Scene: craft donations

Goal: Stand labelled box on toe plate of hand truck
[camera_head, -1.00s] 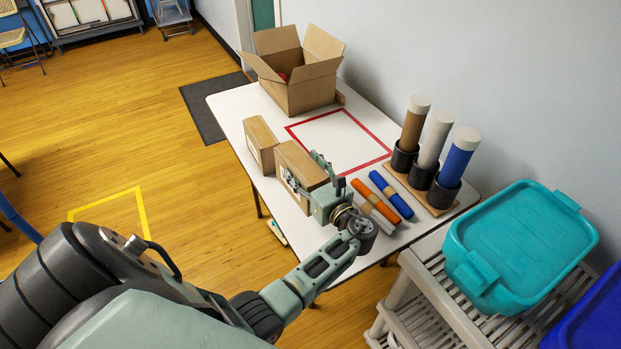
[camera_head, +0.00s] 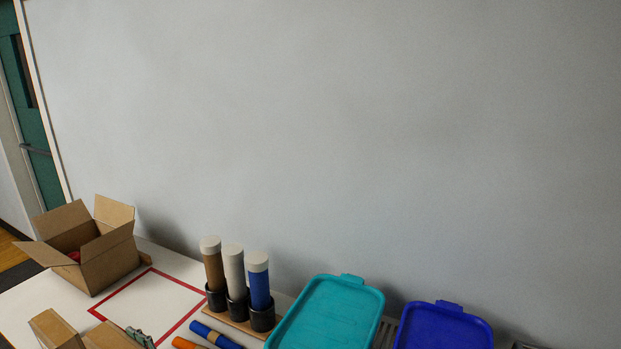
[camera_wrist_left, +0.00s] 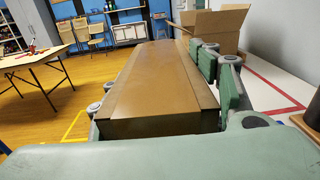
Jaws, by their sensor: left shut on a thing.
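A brown cardboard box (camera_wrist_left: 160,88) fills the middle of the left wrist view, between the green finger pads of my left gripper (camera_wrist_left: 165,98). The gripper is shut on this box. In the head view only a small part of my left gripper (camera_head: 139,337) shows at the bottom edge, beside the top of the held box (camera_head: 108,337). A second brown box (camera_head: 54,330) is just left of it. No label can be made out now. The hand truck and my right gripper are in neither current view.
An open carton (camera_head: 108,262) stands on the white table (camera_head: 35,298), near a red-taped square (camera_head: 150,300). Capped tubes (camera_head: 234,275) stand in holders. Blue and orange rolls (camera_head: 214,336) lie in front. Teal (camera_head: 330,312) and blue (camera_head: 443,328) lids are at right, by the wall.

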